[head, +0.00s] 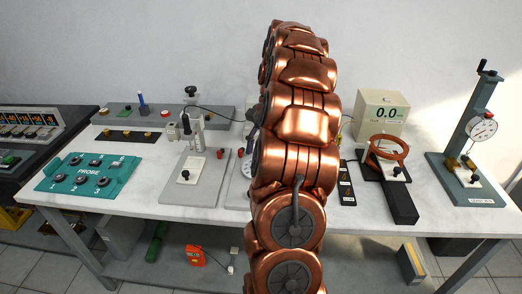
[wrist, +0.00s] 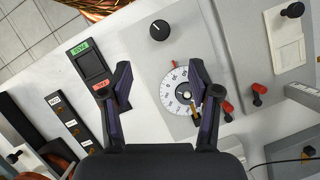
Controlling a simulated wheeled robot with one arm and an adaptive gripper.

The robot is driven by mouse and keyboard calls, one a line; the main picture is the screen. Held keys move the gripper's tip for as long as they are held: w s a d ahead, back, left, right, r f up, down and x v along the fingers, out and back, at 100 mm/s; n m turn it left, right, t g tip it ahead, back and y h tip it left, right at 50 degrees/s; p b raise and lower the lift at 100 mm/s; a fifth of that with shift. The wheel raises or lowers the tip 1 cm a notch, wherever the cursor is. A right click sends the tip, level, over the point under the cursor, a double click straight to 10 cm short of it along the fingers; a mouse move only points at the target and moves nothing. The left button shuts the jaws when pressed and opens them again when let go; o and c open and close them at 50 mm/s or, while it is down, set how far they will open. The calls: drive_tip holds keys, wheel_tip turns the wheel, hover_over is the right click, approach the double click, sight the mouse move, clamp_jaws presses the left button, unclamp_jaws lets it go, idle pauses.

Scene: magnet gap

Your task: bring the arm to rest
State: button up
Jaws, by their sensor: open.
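A round white dial (wrist: 178,88) on a grey instrument plate shows between the fingers, near the right fingertip. I cannot tell how far the fingers are above it. A small brass-coloured piece (wrist: 195,110) shows beside the right finger.
A black switch strip (wrist: 92,68) lies left of the fingers.

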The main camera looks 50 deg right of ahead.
idle(0.4)
drive_tip(key=s+a+r+n+g+h+p, duration=0.1)
drive_tip(key=a+r+n, duration=0.25)
drive_tip(key=a, duration=0.75)
drive_tip(key=s+a+r+n+h+p, duration=0.15)
drive_tip(key=a+n, duration=0.35)
drive_tip(key=a, duration=0.6)
drive_tip(key=s+a+f+n+h+p, duration=0.1)
drive_tip(key=s+a+f+n+h, duration=0.1)
drive_tip(key=s+a+n, duration=0.5)
drive_tip(key=s+a+f, duration=0.1)
drive_tip(key=s+a, duration=0.3)
drive_tip(key=s, duration=0.5)
drive_tip(key=shift+s+a, duration=0.15)
